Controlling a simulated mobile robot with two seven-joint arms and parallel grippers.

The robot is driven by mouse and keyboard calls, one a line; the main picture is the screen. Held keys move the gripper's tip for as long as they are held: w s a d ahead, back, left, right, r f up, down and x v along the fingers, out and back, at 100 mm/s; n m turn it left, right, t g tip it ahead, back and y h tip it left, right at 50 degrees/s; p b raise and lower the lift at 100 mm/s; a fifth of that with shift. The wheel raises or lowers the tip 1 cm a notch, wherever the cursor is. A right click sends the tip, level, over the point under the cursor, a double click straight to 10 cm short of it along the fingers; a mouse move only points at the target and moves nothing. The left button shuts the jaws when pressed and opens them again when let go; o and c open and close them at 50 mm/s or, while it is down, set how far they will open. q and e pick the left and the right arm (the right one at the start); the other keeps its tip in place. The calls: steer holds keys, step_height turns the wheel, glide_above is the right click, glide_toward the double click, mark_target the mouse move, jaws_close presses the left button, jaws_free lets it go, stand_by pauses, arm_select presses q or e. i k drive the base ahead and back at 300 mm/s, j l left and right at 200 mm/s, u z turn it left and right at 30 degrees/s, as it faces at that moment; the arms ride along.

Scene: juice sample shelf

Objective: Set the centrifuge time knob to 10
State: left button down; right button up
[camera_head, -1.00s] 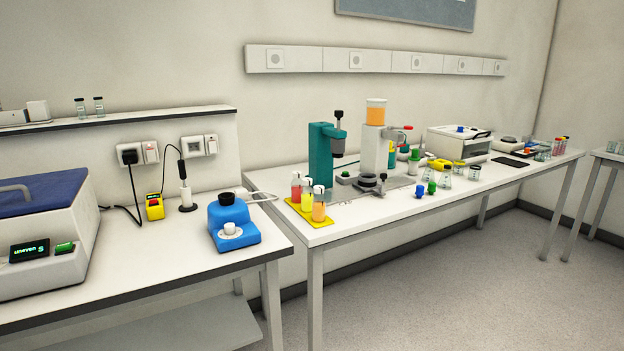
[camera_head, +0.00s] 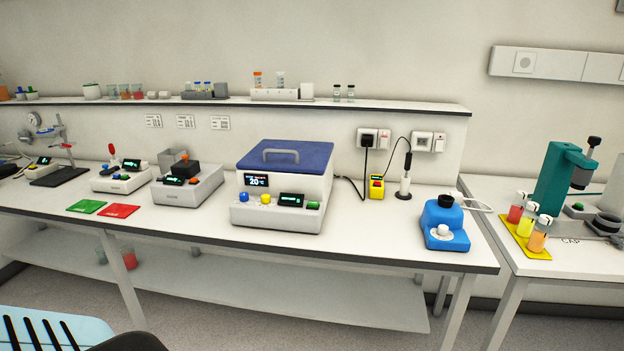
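A white box-shaped device with a blue handled lid (camera_head: 284,185), which looks like the centrifuge, stands on the bench in the middle of the view. Its lid is down. Its front has a blue knob (camera_head: 243,197), a yellow knob (camera_head: 266,198) and a green button (camera_head: 313,205). A dark display (camera_head: 257,181) above the knobs seems to read 20. A second small display (camera_head: 291,200) has green text too small to read. I cannot tell which knob is for time, or where either knob points. Neither gripper is in view.
A blue device (camera_head: 445,226) stands to the right, beside a yellow unit (camera_head: 376,186). Smaller grey devices (camera_head: 187,184) and green (camera_head: 86,206) and red (camera_head: 119,211) mats lie left. A light blue slatted object (camera_head: 50,330) is at lower left. The bench front is clear.

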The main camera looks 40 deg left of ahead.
mark_target(265, 198)
steer(key=j+u, duration=0.3)
steer(key=j, duration=0.2)
steer(key=j+u, duration=0.3)
steer(key=j, duration=0.15)
steer(key=i+j+u, duration=0.15)
steer(key=j+u, duration=0.15)
steer(key=j, duration=0.15)
